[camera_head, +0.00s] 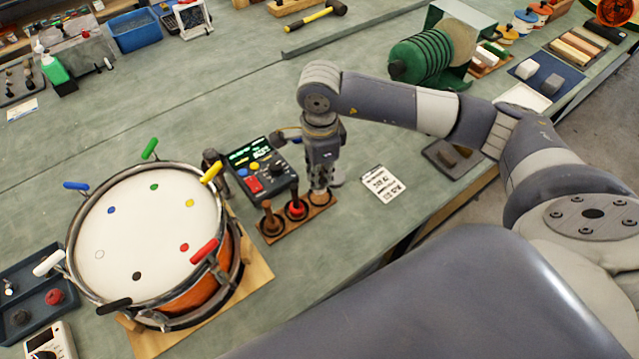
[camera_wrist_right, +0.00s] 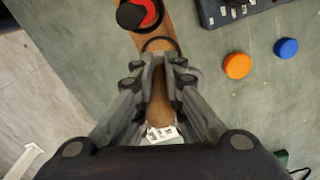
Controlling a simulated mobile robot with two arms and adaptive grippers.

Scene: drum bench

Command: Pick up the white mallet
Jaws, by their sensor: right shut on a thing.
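My right gripper (camera_head: 318,190) points down over the right end of a small wooden rack (camera_head: 284,236). It is shut on a brown mallet handle, seen between the fingers in the right wrist view (camera_wrist_right: 160,98). My left gripper is not in view.
A black control box (camera_head: 260,170) stands close behind the rack. A drum (camera_head: 150,230) with coloured clamps is to the left. A printed card (camera_head: 382,183) lies right of the gripper. An orange disc (camera_wrist_right: 237,65) and a blue disc (camera_wrist_right: 287,48) are nearby.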

